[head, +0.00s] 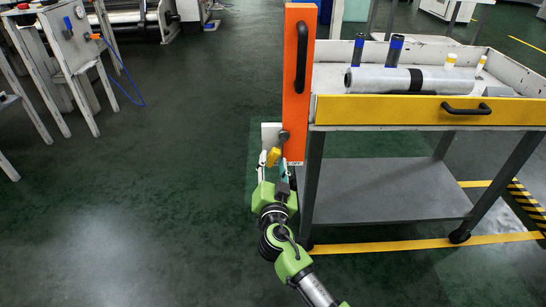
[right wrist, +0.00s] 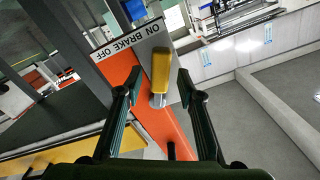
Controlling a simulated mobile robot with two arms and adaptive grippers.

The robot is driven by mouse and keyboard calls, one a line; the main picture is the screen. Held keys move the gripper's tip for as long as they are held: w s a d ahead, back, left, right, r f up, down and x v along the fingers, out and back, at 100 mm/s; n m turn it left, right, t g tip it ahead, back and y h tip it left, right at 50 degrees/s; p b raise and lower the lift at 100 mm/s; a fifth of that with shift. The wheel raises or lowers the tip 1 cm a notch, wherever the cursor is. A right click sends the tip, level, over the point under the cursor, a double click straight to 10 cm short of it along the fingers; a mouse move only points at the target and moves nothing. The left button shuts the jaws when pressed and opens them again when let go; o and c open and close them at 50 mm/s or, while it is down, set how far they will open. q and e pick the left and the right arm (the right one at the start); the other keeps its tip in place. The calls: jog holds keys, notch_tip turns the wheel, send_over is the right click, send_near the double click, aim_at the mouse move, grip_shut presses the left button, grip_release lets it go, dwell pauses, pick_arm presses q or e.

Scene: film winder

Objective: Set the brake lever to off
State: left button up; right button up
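The brake lever has a yellow grip (head: 273,156) and a grey metal root, low on the left side of the orange post (head: 298,85). In the right wrist view the yellow grip (right wrist: 160,70) stands between my fingers, its end nearer the ON word than the OFF word of the white "ON BRAKE OFF" label (right wrist: 127,39). My right gripper (head: 272,172) is at the lever; in the right wrist view its two fingers (right wrist: 157,80) are spread with gaps on both sides of the grip. My left gripper is not in view.
A cart with a yellow front (head: 385,110) stands right of the post, carrying a wrapped roll (head: 440,80) and several small cylinders. Its grey lower shelf (head: 385,190) is right of my arm. The floor to the left is clear up to a grey machine stand (head: 75,60).

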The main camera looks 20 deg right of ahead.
jog(key=shift+x, duration=1.35)
